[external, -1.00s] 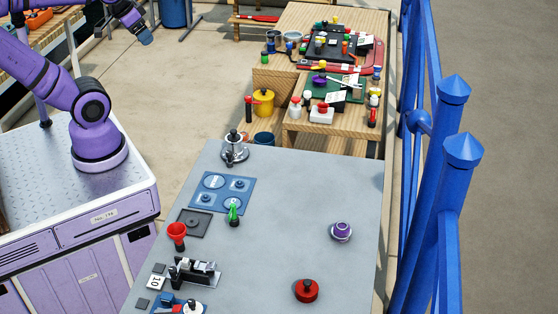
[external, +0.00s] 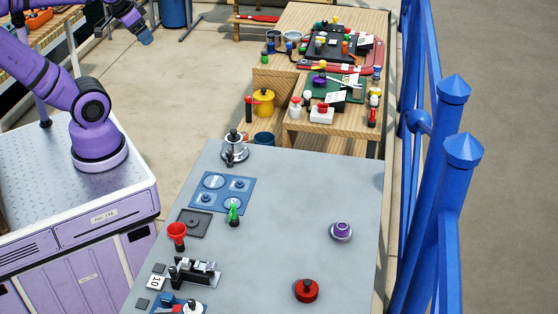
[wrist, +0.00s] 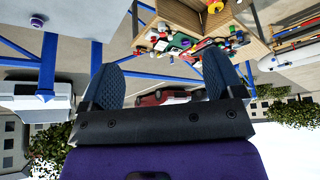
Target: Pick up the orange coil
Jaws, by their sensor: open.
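I cannot make out an orange coil for certain in any view. My gripper (wrist: 162,75) is open and empty in the wrist view, its two dark blue ribbed fingers wide apart. In the external view, part of my gripper (external: 144,36) shows at the top left, high up and away from both tables. The wrist view looks upside down and shows a distant wooden bench (wrist: 180,20) with small coloured things on it, too small to tell apart.
A cluttered wooden bench (external: 330,147) stands behind. Blue posts (external: 455,190) edge the right. The grey table's middle is clear.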

